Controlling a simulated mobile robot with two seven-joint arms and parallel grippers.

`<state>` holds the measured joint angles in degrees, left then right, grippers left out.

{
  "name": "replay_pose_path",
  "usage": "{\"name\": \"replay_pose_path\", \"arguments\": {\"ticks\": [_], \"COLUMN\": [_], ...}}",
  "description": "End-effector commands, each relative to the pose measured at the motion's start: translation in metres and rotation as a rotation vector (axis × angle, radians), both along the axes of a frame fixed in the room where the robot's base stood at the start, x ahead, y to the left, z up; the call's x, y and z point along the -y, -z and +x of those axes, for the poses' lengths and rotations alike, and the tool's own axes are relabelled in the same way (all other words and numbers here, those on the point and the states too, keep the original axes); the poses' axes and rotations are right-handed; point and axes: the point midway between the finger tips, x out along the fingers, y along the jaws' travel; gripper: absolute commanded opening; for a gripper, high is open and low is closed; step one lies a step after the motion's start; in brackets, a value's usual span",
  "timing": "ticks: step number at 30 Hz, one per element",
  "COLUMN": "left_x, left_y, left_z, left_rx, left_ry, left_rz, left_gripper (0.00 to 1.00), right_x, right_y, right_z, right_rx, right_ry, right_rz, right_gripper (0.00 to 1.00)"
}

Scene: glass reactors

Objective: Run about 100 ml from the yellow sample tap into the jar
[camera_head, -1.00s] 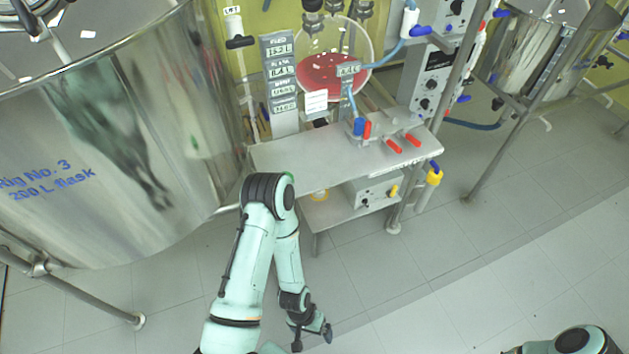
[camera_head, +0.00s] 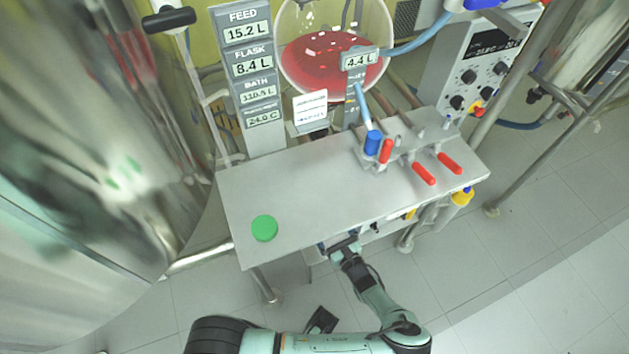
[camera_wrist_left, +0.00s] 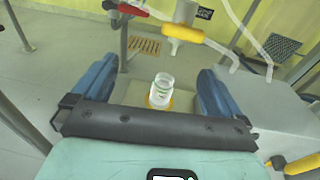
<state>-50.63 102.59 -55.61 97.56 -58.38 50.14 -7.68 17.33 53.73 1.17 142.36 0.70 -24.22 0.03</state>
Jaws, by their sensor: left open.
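In the left wrist view, the clear, open-topped jar (camera_wrist_left: 160,92) stands upright in a yellow ring (camera_wrist_left: 152,104) on the lower shelf. Its marks are too small to read. A tap with a yellow lever (camera_wrist_left: 183,33) shows above and behind it. My left gripper (camera_wrist_left: 158,85) is open, with its blue fingers apart on either side of the jar in the picture; I see no contact. In the head view the left gripper (camera_head: 342,244) is at the bench's front edge, and the bench top hides the jar. My right gripper is not in view.
A green disc (camera_head: 264,228) lies on the steel bench (camera_head: 310,190). Red handles (camera_head: 424,173) stand on its right half, and a yellow fitting (camera_head: 462,197) hangs at its right end. Displays (camera_head: 252,64) and a flask of red liquid (camera_head: 325,62) stand behind.

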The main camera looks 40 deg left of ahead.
Motion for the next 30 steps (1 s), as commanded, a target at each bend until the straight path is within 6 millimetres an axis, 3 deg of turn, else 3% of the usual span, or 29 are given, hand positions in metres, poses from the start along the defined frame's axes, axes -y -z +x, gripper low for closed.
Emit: {"name": "replay_pose_path", "arguments": {"ticks": [3, 6, 21, 30], "left_x": [0.015, 0.012, -0.075, -0.100], "left_y": [-0.015, -0.019, -0.017, -0.017], "left_z": [0.018, 0.024, 0.067, 0.080], "left_rx": [0.023, 0.028, 0.026, 0.026], "left_ry": [0.080, 0.095, 0.089, 0.089], "left_rz": [0.069, 0.085, 0.080, 0.078], "left_gripper": [1.00, 1.00, 1.00, 1.00], "right_x": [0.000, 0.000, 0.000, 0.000], "right_y": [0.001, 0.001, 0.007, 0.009], "right_z": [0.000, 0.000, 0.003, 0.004], "right_rx": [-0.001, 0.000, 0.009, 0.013], "right_ry": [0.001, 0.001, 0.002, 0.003], "right_rz": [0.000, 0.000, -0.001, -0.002], "right_gripper": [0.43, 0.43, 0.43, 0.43]}}
